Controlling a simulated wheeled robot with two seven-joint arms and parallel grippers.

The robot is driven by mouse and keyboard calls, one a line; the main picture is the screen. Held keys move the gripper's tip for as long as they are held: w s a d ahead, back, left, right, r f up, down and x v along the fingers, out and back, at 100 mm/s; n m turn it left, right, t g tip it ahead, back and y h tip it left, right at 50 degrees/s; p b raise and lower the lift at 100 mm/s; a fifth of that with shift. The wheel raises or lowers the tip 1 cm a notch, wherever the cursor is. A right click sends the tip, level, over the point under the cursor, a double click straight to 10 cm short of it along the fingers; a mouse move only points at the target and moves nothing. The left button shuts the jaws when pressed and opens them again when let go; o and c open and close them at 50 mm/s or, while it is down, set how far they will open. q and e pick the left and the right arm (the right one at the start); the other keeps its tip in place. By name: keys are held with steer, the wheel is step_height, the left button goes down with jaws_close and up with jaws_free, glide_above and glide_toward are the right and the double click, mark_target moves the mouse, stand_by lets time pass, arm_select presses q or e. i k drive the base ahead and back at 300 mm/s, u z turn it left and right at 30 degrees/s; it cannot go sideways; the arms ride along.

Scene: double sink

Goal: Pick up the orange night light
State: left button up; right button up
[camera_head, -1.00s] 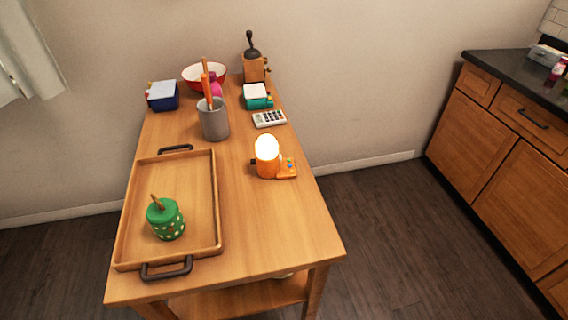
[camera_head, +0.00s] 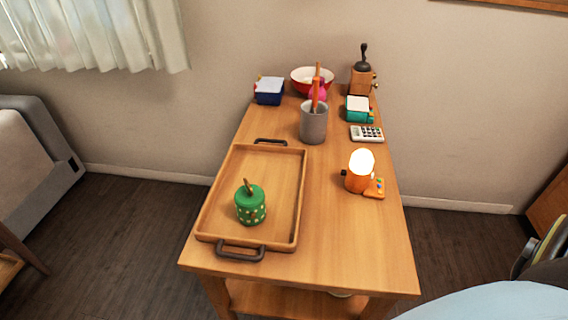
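The orange night light (camera_head: 358,172) stands upright on the right side of the wooden table (camera_head: 330,245), with its rounded top glowing. A small orange base with coloured buttons sits at its lower right. Nothing touches or covers it. Neither of my grippers shows in the head view.
A wooden tray (camera_head: 297,222) holds a green dotted jar (camera_head: 250,204) left of the light. Behind are a grey cup (camera_head: 313,124) with utensils, a calculator (camera_head: 366,133), a teal item (camera_head: 358,109), a grinder (camera_head: 362,80), a red-white bowl (camera_head: 300,76) and a blue box (camera_head: 268,92). The table's front right is clear.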

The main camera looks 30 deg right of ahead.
mark_target(360, 170)
steer(key=u, duration=1.9)
steer(key=k, duration=1.35)
steer(key=z, duration=1.55)
